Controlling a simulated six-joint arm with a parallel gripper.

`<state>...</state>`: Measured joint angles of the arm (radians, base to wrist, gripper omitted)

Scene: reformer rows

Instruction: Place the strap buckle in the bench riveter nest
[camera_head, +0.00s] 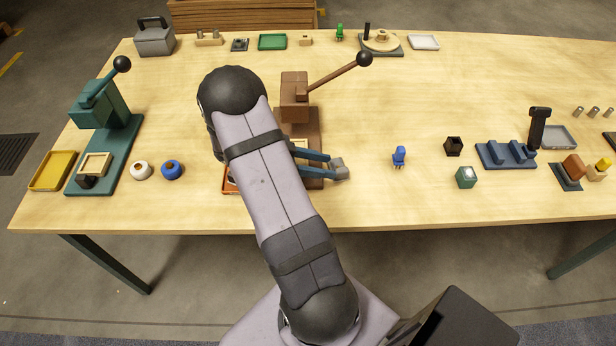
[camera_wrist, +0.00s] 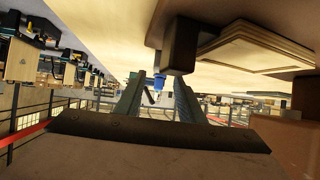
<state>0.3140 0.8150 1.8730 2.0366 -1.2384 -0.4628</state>
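The brown lever press (camera_head: 294,95) in the middle of the table looks like the bench riveter; my arm hides much of its base. Its pale stepped wooden nest (camera_wrist: 262,52) shows large in the wrist view, which sees the table upside down. A black block (camera_wrist: 180,45) is beside that nest. My gripper (camera_head: 340,168) points right over the front of the press base.
A green lever press (camera_head: 104,108) with its own wooden nest stands at left, by white and blue round pieces. An orange tray (camera_head: 228,180) is partly hidden by my arm. A blue figure (camera_head: 400,157) and a black cup (camera_head: 453,146) stand right; table between is clear.

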